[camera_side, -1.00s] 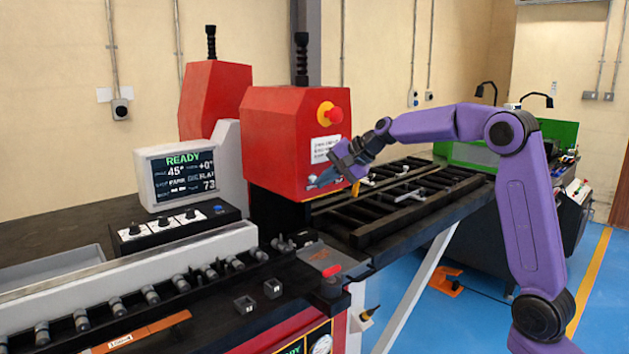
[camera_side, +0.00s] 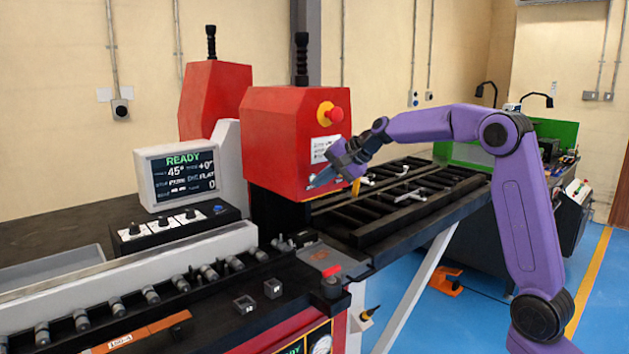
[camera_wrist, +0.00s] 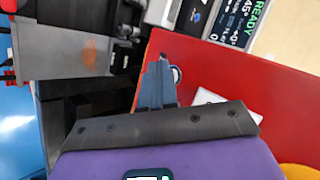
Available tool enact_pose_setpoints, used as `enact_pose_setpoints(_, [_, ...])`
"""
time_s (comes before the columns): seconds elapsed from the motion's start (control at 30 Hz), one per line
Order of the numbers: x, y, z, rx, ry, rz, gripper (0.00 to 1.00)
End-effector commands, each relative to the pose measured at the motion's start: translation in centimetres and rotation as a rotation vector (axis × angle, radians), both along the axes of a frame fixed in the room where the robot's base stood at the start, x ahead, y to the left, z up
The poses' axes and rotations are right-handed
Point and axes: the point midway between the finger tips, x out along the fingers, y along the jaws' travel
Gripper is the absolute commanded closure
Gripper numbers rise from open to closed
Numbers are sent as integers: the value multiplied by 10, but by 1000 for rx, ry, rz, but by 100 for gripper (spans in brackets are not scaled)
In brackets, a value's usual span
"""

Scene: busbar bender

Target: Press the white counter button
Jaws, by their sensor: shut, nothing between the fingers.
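The white counter button (camera_wrist: 178,74) shows in the wrist view as a small pale round part on the red housing, partly covered by my fingers. In the side view my fingertips largely hide it at the housing's lower front. My gripper (camera_side: 314,183) is shut and empty, with its tips at the red housing (camera_side: 285,130). In the wrist view my gripper (camera_wrist: 160,64) lies right beside the button; I cannot tell whether it touches. The display (camera_side: 182,176) reads READY, 45°, FLAT, with 0 at the lower right.
A red emergency button on a yellow base (camera_side: 330,113) sits above my gripper on the same housing. A white label (camera_side: 323,149) is below it. A black rack table (camera_side: 400,205) extends to the right. A knob panel (camera_side: 180,225) stands before the display.

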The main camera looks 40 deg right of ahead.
Motion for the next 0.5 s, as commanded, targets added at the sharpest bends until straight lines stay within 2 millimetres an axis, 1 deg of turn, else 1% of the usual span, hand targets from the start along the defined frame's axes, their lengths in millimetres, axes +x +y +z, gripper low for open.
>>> enact_pose_setpoints(0.33, [1, 0, 0, 1, -1, 0, 100])
enact_pose_setpoints(0.5, [-4, 0, 0, 1, -1, 0, 100])
